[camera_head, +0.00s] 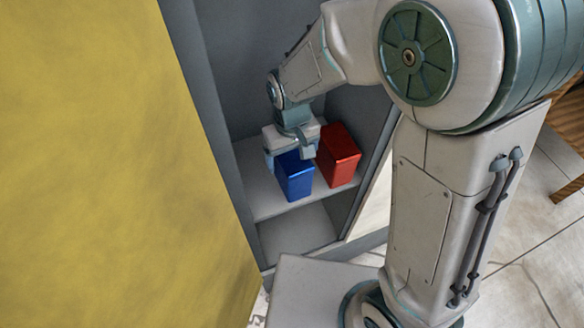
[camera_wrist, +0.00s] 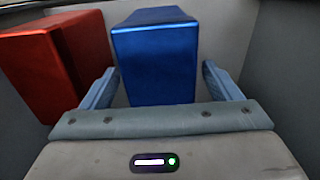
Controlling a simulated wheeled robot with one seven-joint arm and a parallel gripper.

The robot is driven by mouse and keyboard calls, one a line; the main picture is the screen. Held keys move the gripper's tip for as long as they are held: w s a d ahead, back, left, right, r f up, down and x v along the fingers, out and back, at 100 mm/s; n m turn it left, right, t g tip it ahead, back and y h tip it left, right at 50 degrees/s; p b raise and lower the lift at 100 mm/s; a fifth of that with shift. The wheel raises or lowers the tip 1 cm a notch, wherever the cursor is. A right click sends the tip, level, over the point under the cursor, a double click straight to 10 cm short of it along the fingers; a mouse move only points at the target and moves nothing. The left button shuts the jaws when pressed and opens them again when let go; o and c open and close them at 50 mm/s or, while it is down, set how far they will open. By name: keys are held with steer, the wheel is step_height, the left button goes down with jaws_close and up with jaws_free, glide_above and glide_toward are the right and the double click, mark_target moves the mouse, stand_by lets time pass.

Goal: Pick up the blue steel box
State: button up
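The blue steel box (camera_head: 296,180) stands upright on a grey shelf inside a cabinet. In the wrist view the blue box (camera_wrist: 156,65) fills the middle, between my two fingers. My gripper (camera_head: 289,157) is over the top of the box in the head view, with one finger on each side. In the wrist view my gripper (camera_wrist: 160,82) is open around the box. A gap shows at the right finger; the left finger is close to the box, and contact there cannot be told. The gripper partly hides the box's top in the head view.
A red box (camera_head: 339,157) stands just right of the blue box in the head view, and left of it in the wrist view (camera_wrist: 50,68). Cabinet walls and the shelf (camera_head: 262,205) enclose both. A large yellow panel (camera_head: 110,170) stands at the left.

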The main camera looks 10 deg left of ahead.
steer(key=shift+r, duration=0.1)
jaws_close()
